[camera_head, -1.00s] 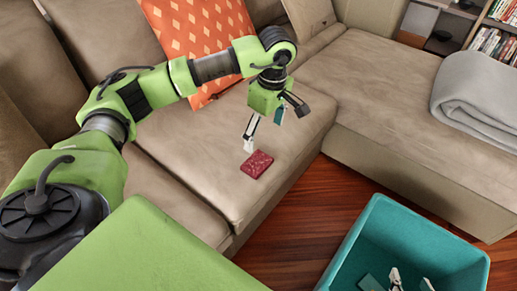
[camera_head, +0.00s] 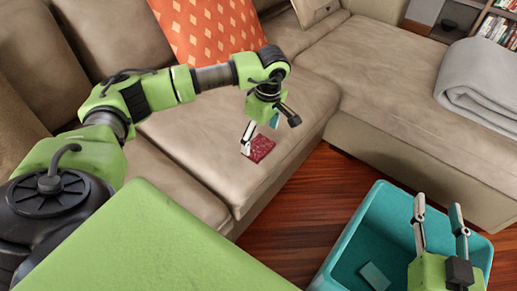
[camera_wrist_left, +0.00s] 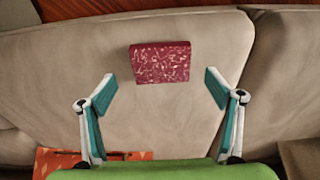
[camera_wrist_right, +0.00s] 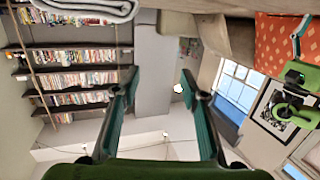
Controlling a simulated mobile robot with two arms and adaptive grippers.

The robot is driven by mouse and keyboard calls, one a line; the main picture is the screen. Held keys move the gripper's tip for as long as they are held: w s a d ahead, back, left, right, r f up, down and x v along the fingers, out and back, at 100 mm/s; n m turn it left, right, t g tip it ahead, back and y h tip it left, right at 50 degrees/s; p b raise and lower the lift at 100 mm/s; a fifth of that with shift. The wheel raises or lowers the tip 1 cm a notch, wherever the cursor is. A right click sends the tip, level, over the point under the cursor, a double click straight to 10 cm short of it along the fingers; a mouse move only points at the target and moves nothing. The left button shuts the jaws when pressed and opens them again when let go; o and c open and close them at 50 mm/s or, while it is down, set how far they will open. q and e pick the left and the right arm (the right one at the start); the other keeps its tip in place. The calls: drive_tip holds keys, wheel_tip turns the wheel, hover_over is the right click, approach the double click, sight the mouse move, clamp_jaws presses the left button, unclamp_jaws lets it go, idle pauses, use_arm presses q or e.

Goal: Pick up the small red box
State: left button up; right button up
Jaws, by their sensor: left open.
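The small red box (camera_head: 259,148) lies flat on the beige sofa seat, close to its front edge. It has a pale pattern on top, seen in the left wrist view (camera_wrist_left: 160,62). My left gripper (camera_head: 262,131) hangs just above and beside the box, fingers pointing down. In the left wrist view it is open (camera_wrist_left: 160,84), and the box lies ahead of the gap between the fingertips, apart from both. My right gripper (camera_head: 436,208) is over the teal bin, fingers apart and empty; the right wrist view also shows its fingers open (camera_wrist_right: 158,82).
A teal bin (camera_head: 340,228) stands on the wooden floor (camera_head: 310,200) at the lower right, with a small teal block (camera_head: 375,275) inside. An orange patterned cushion (camera_head: 205,30) leans on the sofa back. A grey blanket (camera_head: 485,80) lies on the right sofa section.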

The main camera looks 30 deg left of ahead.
sight(259, 146)
use_arm(q)
drive_tip(key=f, duration=0.2)
drive_tip(key=f+b, duration=0.1)
drive_tip(key=shift+a+f, duration=0.2)
drive_tip(key=shift+f, duration=0.15)
drive_tip(key=shift+s, duration=0.1)
use_arm(e)
wheel_tip(259, 146, up, 6)
drive_tip(key=t+y, duration=0.1)
drive_tip(key=t, duration=0.2)
drive_tip(key=shift+a+r, duration=0.2)
drive_tip(key=shift+a, duration=0.25)
use_arm(q)
drive_tip(key=shift+c, duration=0.3)
use_arm(e)
drive_tip(key=shift+w, duration=0.1)
use_arm(q)
drive_tip(key=c, duration=1.2)
drive_tip(key=shift+o, duration=0.2)
